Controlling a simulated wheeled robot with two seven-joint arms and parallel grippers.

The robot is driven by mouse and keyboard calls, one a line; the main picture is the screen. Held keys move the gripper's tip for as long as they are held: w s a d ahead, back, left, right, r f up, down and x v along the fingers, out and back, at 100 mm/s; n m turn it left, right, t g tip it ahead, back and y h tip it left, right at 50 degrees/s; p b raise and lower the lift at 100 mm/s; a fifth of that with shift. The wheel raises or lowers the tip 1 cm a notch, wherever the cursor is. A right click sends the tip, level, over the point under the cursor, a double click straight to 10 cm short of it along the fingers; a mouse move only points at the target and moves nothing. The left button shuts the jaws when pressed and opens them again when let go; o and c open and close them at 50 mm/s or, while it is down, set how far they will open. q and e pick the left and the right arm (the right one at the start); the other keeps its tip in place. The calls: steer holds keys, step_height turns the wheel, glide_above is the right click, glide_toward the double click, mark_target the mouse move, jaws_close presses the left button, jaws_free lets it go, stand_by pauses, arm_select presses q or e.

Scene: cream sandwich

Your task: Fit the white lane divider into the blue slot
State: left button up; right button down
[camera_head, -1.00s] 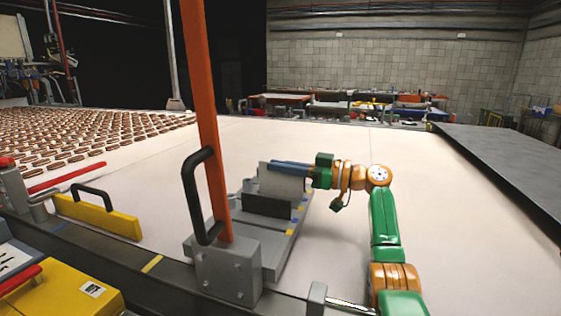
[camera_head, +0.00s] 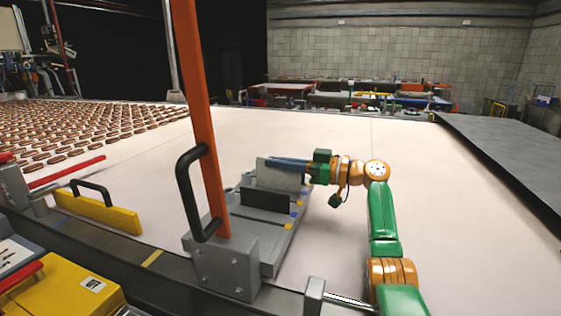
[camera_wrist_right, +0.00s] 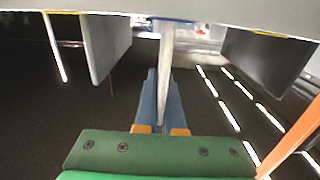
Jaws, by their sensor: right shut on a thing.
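The white lane divider (camera_head: 283,176) is a flat pale panel. My right gripper (camera_head: 288,164) is shut on its upper part and holds it over the far part of the grey slotted fixture (camera_head: 255,222), behind a dark panel (camera_head: 265,201). In the right wrist view the divider (camera_wrist_right: 165,75) stands edge-on between my gripper's blue fingers (camera_wrist_right: 163,95). Its far end meets the fixture's edge by a blue mark (camera_wrist_right: 172,20), the blue slot's marking. Whether it sits inside the slot cannot be told. My left gripper is not in view.
An orange post (camera_head: 203,120) with a black handle (camera_head: 197,190) rises at the fixture's near left. A yellow block (camera_head: 100,212) lies further left. Rows of biscuits (camera_head: 80,130) cover the far left of the white belt. The belt to the right of my arm is clear.

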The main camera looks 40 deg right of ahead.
stand_by(0.3)
steer(key=shift+w+r+p, duration=0.2)
steer(key=shift+w+p, duration=0.05)
steer(key=shift+p, duration=0.4)
steer(key=shift+s, duration=0.15)
stand_by(0.3)
steer(key=shift+b, duration=0.3)
steer(key=shift+f, duration=0.2)
steer(key=shift+f+b, duration=0.3)
steer(key=shift+b, duration=0.2)
